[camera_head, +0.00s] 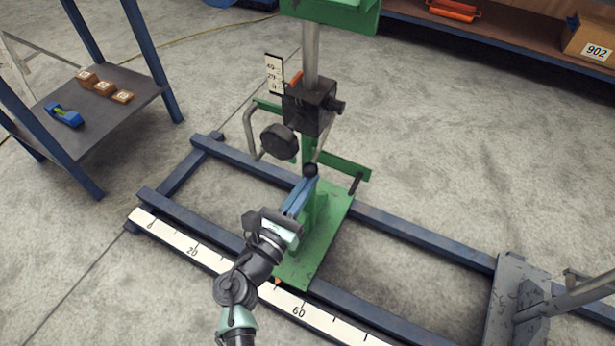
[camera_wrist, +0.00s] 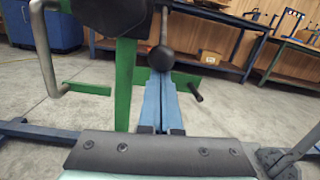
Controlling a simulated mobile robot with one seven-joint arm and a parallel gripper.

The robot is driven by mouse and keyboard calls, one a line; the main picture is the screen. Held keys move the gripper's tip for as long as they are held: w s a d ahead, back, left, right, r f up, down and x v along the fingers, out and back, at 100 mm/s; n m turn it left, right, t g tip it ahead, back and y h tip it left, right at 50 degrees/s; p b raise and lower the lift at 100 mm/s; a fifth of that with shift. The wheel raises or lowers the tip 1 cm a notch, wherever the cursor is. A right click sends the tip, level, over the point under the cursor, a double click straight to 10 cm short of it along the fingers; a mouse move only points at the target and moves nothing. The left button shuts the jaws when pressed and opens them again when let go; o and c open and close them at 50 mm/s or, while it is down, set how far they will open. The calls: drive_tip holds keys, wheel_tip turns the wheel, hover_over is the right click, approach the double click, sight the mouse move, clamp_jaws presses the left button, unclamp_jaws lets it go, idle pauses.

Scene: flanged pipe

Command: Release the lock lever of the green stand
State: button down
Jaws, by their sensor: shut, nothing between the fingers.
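The green stand (camera_head: 325,222) stands on a blue rail frame, with a grey post and a black clamp block (camera_head: 312,106). A lever with a black ball knob (camera_head: 310,170) hangs from the block area; the knob also shows in the wrist view (camera_wrist: 161,59), with its thin rod running up. My gripper (camera_head: 308,182) is shut and empty, its blue fingers pointing at the knob. In the wrist view the fingertips (camera_wrist: 160,74) end just below the knob; I cannot tell whether they touch it. A short dark handle (camera_head: 355,183) sticks out at the stand's right side, apart from my fingers.
A black handwheel (camera_head: 279,141) and a bent grey handle (camera_head: 250,130) sit left of the post. The blue rail frame (camera_head: 400,230) carries a white scale (camera_head: 200,253). A grey bracket (camera_head: 515,300) with a pipe stands at right. A side table (camera_head: 120,98) is at left.

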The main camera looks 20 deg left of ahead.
drive_tip(key=shift+s+r+p, duration=0.15)
drive_tip(key=shift+r+p, duration=0.3)
drive_tip(key=shift+p, duration=0.55)
drive_tip(key=r+g+p, duration=0.1)
drive_tip(key=p, duration=0.3)
drive_tip(key=s+r+g+p, duration=0.1)
drive_tip(key=r+p, duration=0.1)
drive_tip(key=p, duration=0.3)
drive_tip(key=r+g+p, duration=0.1)
drive_tip(key=p, duration=0.3)
drive_tip(key=shift+s+r, duration=0.15)
drive_tip(key=shift+s, duration=0.15)
drive_tip(key=g+p, duration=0.7)
drive_tip(key=p, duration=2.3)
approach(317, 158)
wheel_tip(317, 158, up, 5)
drive_tip(key=w, duration=0.2)
drive_tip(key=shift+d+y, duration=0.3)
drive_tip(key=shift+d, duration=0.05)
drive_tip(key=shift+w, duration=0.15)
